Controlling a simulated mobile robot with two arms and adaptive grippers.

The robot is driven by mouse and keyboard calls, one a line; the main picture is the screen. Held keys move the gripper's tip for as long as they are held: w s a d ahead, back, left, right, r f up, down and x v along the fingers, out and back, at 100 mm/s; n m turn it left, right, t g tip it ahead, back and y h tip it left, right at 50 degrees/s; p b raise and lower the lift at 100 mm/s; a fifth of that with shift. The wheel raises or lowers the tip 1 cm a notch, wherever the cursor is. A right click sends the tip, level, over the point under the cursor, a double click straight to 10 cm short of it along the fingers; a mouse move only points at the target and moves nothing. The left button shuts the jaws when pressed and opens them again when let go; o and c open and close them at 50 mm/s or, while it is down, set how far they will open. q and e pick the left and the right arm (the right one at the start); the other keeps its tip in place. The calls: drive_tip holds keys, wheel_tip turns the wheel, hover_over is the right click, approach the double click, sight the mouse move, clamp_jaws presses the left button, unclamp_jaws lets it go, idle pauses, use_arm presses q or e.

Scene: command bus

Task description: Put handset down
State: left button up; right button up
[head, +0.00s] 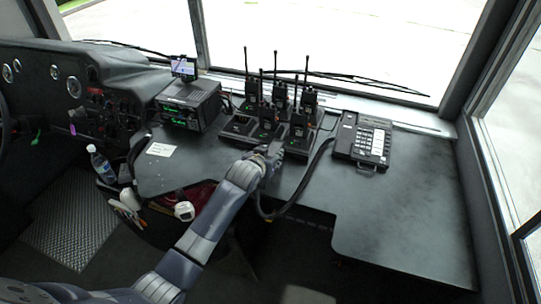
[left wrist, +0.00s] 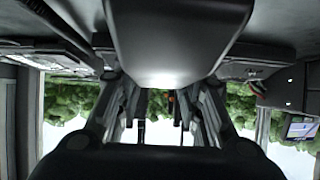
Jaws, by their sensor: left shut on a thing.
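My left gripper (head: 272,150) is in front of the radio charger, low over the dark desk top. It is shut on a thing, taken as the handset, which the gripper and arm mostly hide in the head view. A thick black cord (head: 305,185) loops from near the phone, down past the desk edge, towards my left wrist. My right gripper is out of view.
The charger (head: 241,126) holds several upright radios with tall antennas just beyond the gripper. A radio unit (head: 188,108) with a small screen (head: 184,67) stands left. A bottle (head: 101,163) is below left. The desk right of the phone (head: 410,215) is clear.

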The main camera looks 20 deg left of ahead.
use_arm(q)
drive_tip(key=shift+f, duration=0.25)
drive_tip(key=o, duration=1.2)
drive_tip(key=shift+f, duration=0.1)
drive_tip(key=shift+r, duration=0.5)
drive_tip(key=shift+s, duration=0.25)
drive_tip(key=v, duration=1.1)
drive_tip(key=shift+s+r, duration=0.15)
drive_tip(key=shift+r, duration=0.05)
